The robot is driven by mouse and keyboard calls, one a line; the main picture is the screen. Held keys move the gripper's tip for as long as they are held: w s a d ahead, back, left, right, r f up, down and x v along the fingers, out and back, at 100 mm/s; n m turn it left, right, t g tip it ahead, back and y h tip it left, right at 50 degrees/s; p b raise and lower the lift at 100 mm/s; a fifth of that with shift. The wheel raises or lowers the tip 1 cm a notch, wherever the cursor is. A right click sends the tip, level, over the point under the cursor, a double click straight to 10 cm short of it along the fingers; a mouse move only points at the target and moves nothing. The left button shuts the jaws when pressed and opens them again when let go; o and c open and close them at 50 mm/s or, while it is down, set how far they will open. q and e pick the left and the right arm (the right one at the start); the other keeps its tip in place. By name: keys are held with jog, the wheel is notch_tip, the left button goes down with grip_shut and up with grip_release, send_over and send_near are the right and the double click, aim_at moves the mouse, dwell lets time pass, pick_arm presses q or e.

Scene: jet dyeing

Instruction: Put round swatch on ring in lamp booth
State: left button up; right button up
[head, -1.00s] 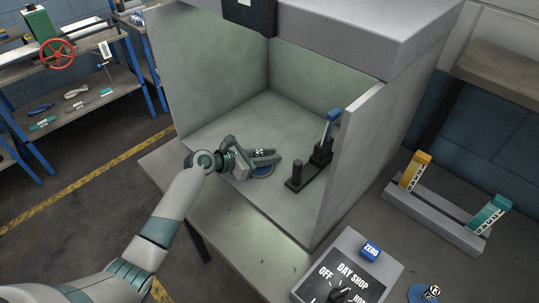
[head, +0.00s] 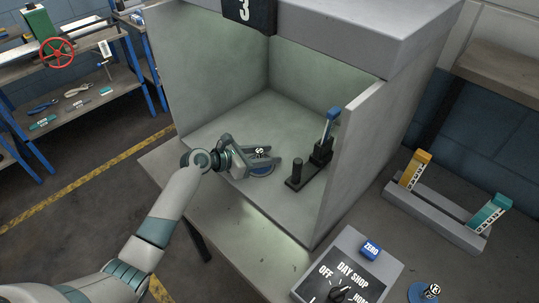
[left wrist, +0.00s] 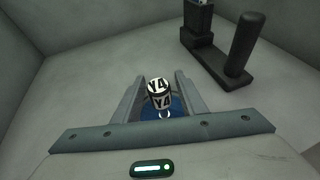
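The round swatch (head: 262,170) is a blue disc with a knob marked Y4. It lies on the floor of the grey lamp booth (head: 215,130). In the left wrist view the knob (left wrist: 158,95) stands between the fingers, with a gap on each side, above the blue disc (left wrist: 150,113). My left gripper (head: 264,160) reaches into the booth, open around the knob; it also shows in the left wrist view (left wrist: 160,92). The ring cannot be made out; the disc and fingers cover that spot. My right gripper is not in view.
A dark stand with a post and a blue-tipped lever (head: 331,118) stands right of the gripper. The booth's right wall (head: 350,165) is close beyond it. Outside are a control box (head: 350,270), another blue knobbed piece (head: 425,293) and a rack with yellow and teal pieces (head: 435,217).

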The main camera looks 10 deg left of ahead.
pick_arm(q)
jog(key=b+v, duration=0.1)
jog(key=v, duration=0.8)
jog(key=shift+s+a+b, duration=0.2)
jog(key=shift+s+b, duration=0.05)
jog(key=shift+b, duration=0.1)
jog(key=shift+v, duration=0.8)
dwell(0.5)
